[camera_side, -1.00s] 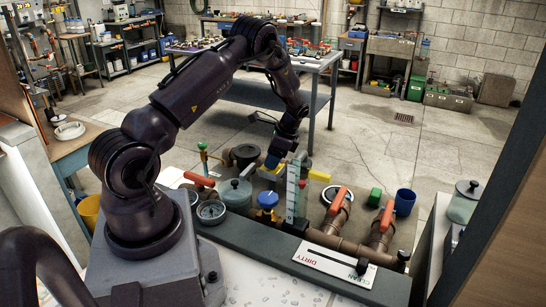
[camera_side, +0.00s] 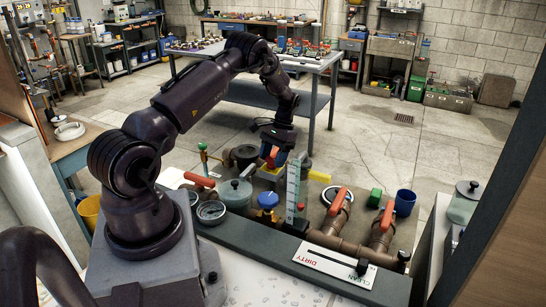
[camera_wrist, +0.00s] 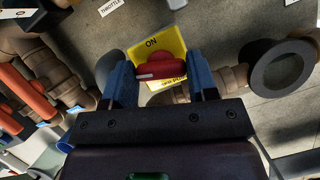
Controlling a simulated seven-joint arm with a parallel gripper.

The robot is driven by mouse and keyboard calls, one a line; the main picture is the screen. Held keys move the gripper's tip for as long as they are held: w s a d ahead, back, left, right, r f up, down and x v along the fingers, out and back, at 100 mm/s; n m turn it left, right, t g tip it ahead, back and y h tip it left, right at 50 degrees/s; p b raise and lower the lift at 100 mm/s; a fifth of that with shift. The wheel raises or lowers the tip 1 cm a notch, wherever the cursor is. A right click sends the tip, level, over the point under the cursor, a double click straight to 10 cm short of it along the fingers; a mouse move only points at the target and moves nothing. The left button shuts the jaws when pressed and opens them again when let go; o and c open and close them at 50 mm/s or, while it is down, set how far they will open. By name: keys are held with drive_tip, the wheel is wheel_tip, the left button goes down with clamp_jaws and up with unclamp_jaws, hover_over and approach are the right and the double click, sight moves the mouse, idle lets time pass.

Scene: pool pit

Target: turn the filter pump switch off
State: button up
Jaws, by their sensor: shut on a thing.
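The filter pump switch is a red knob (camera_wrist: 160,68) on a yellow plate (camera_wrist: 172,44). "ON" is printed at the plate's top in the wrist view; lettering lower down is partly covered. The knob's bar lies roughly level there, with a pale mark toward its left end. My gripper (camera_wrist: 159,77) has one blue finger at each end of the knob and is shut on it. In the side view my gripper (camera_side: 273,160) is low over the pipework, with red showing at its fingers. The yellow plate (camera_side: 268,171) is partly hidden there.
A clear upright gauge (camera_side: 293,190) stands close to the right of my gripper. Red-handled valves (camera_side: 338,201) are farther right. A blue knob (camera_side: 267,200) and a grey-green lidded pot (camera_side: 235,193) stand in front. A dark round pipe flange (camera_wrist: 283,75) is right of the switch.

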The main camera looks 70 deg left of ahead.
drive_tip(key=shift+r+n+t+h, duration=0.1)
drive_tip(key=shift+n+t+h, duration=0.35)
drive_tip(key=shift+n, duration=1.15)
drive_tip(key=o, duration=0.9)
drive_tip(key=shift+o, duration=0.2)
drive_tip(key=shift+a, duration=0.1)
drive_tip(key=v, duration=1.3)
drive_tip(key=shift+w+a, duration=0.1)
